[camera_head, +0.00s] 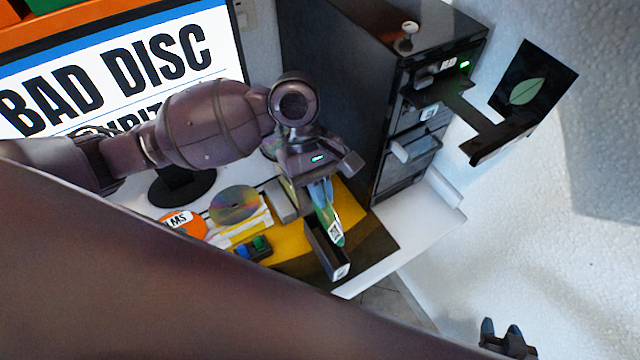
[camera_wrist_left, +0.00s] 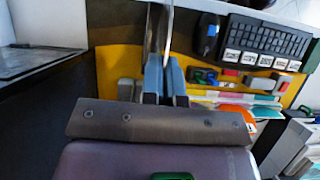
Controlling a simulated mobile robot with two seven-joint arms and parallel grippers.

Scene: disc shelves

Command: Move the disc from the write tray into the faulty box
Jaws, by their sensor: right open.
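My left gripper (camera_head: 320,182) points down over the desk, shut on a thin shiny disc (camera_head: 325,212). The disc hangs nearly upright and shows edge-on between the blue fingers in the left wrist view (camera_wrist_left: 168,35). Its lower edge overlaps the mouth of a narrow black box (camera_head: 328,262) with a white label, probably the faulty box; I cannot tell how far inside it is. The black drive tower (camera_head: 340,90) has a green light and a dark tray (camera_head: 437,92) sticking out, possibly the write tray; no disc shows on it. My right gripper (camera_head: 507,342) is open at the bottom right, away from the desk.
Another disc (camera_head: 235,204) lies on the desk near an orange label piece (camera_head: 180,223). A monitor (camera_head: 120,70) reads "BAD DISC". A keyboard (camera_wrist_left: 268,42) shows in the left wrist view. A dark panel with a leaf (camera_head: 532,85) stands right of the tower.

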